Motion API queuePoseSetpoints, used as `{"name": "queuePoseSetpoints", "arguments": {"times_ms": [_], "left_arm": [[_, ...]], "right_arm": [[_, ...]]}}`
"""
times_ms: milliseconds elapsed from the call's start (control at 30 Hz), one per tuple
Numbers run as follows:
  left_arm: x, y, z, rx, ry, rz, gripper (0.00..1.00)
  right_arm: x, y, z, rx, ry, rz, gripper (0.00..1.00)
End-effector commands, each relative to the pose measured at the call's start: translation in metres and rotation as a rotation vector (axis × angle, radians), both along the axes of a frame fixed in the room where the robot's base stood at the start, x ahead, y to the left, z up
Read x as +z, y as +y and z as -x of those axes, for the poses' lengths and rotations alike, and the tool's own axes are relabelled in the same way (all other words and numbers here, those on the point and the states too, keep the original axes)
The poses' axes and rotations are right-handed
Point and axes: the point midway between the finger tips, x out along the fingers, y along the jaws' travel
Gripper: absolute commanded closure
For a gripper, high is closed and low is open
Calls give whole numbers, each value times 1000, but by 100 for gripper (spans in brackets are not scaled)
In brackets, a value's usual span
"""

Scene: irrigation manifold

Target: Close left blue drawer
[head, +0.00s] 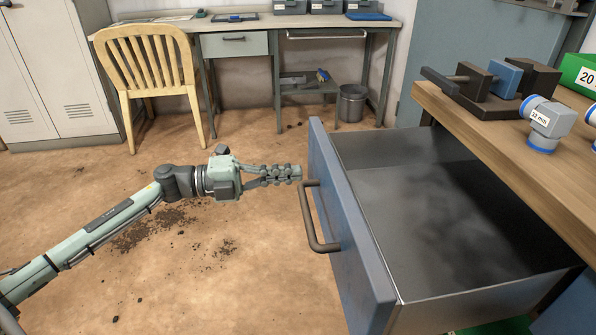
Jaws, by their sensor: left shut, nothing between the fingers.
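The blue drawer (345,240) is pulled far out from under the wooden bench on the right. Its grey metal inside (440,215) looks empty. A dark bar handle (310,220) stands out from its front, on the side facing my arm. My left gripper (298,173) is shut and empty. In the picture its fingertips lie by the upper end of the handle, close to the drawer front. I cannot tell whether they touch it. My right gripper is not in view.
The wooden bench (500,135) carries a dark fixture with a blue block (506,78), a 32 mm fitting (546,122) and a green box (582,72). A wooden chair (152,70), a desk (235,43) and a bin (351,103) stand behind. The floor left of the drawer is open.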

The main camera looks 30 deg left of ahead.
Motion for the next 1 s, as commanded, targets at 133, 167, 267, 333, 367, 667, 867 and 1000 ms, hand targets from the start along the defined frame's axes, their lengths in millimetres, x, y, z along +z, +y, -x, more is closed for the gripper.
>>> {"name": "queuePoseSetpoints", "arguments": {"times_ms": [133,167,267,333,367,667,867,1000], "left_arm": [[1,-12,-9,1,-1,0,100],[0,-13,-9,1,-1,-1,100],[0,-16,-11,1,0,0,100],[0,-17,-11,1,0,0,100],[0,-17,-11,1,1,1,100],[0,-18,-12,1,0,0,100],[2,-38,-26,-1,-2,1,100],[4,-67,-46,-1,-5,2,100]], "right_arm": [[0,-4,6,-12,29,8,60],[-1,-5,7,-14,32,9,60],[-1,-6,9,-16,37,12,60],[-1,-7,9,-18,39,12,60],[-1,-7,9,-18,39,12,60],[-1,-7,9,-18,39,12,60],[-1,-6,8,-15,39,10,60],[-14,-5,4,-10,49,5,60]]}}
